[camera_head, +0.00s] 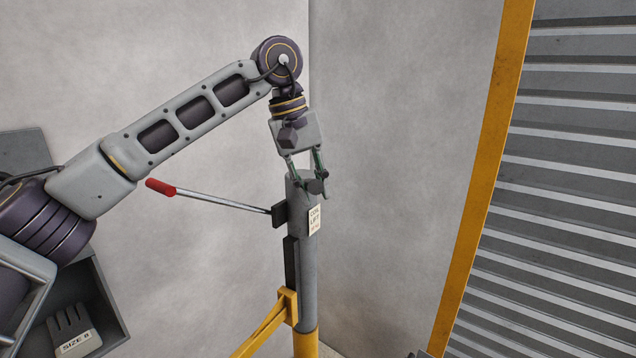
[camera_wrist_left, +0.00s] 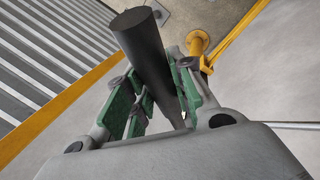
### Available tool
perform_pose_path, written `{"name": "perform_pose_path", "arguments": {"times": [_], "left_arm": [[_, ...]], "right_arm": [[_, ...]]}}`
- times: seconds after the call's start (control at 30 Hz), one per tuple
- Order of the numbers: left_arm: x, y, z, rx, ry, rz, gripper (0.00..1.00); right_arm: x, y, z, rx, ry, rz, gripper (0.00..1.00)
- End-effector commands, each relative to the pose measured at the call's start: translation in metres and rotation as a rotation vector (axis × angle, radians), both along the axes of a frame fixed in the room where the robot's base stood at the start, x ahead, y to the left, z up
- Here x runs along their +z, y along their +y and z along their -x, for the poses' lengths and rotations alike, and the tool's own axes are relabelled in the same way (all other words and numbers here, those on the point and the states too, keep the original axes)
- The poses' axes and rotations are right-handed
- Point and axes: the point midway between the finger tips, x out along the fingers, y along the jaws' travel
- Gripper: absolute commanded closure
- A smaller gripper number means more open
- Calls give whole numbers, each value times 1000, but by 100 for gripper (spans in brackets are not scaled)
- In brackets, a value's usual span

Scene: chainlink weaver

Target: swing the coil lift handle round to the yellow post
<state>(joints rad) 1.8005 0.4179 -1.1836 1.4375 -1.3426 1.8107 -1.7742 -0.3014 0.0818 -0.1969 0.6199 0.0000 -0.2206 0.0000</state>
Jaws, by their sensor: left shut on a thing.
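A grey column (camera_head: 306,260) carries a small sign (camera_head: 314,220) reading COIL LIFT. A thin lever with a red grip (camera_head: 160,187) points left from a dark block on the column. A yellow post (camera_head: 305,343) is under the column; it also shows in the left wrist view (camera_wrist_left: 198,42). My right gripper is not in view.
A yellow upright frame (camera_head: 487,170) borders a ribbed grey shutter (camera_head: 570,190) at right. A yellow bar (camera_head: 262,332) slopes down left from the column. A dark bin (camera_head: 98,300) stands at lower left. Bare grey wall lies behind, with clear space right of the column.

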Motion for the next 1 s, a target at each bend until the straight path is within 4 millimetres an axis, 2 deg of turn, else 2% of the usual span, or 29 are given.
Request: {"name": "perform_pose_path", "arguments": {"times": [0.33, 0.7, 0.73, 0.87, 1.0], "left_arm": [[1, 30, 2, -74, -3, 3, 100], [2, 33, 3, -86, -4, 2, 100], [2, 33, 3, -86, -4, 2, 72], [1, 33, 3, -86, -3, 2, 55], [1, 32, 3, -87, -2, 2, 54]], "right_arm": [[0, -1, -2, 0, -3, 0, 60], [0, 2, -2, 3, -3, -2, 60], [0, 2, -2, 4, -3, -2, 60], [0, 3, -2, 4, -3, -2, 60], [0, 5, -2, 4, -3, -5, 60]]}}
